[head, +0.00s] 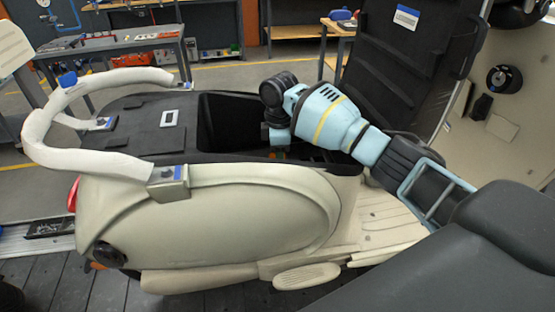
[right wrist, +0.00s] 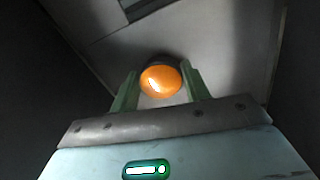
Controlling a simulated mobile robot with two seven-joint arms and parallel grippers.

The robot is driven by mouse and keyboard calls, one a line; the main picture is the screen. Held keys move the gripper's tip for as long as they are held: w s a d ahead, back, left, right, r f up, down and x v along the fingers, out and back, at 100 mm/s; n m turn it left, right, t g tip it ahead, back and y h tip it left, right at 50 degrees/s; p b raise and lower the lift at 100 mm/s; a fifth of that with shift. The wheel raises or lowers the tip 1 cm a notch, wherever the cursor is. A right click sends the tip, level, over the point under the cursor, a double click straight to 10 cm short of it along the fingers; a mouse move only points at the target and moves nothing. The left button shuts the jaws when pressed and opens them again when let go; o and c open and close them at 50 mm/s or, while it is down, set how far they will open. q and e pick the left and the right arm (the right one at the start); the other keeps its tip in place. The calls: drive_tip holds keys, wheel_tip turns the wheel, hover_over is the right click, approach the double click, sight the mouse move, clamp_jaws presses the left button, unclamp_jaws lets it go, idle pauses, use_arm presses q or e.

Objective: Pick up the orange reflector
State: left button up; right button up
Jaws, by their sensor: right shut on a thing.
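The orange reflector (right wrist: 160,82) is a round, glossy disc with a dark edge behind it. In the right wrist view it sits between the two green fingers of my right gripper (right wrist: 158,88), which is shut on it. In the head view my right arm reaches down into the dark open compartment (head: 225,117) of the cream scooter body (head: 230,215). The gripper tips and the reflector are mostly hidden there behind the compartment's near rim. My left gripper is not in view.
Grey walls close in around the gripper in the right wrist view. A white curved grab rail (head: 50,125) stands at the scooter's left end. A raised black seat panel (head: 400,70) stands behind my right arm. A workbench (head: 110,45) with tools is at the back left.

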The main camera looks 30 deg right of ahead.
drive_tip(key=shift+c, duration=0.6)
wheel_tip(320, 180, up, 10)
idle(0.8)
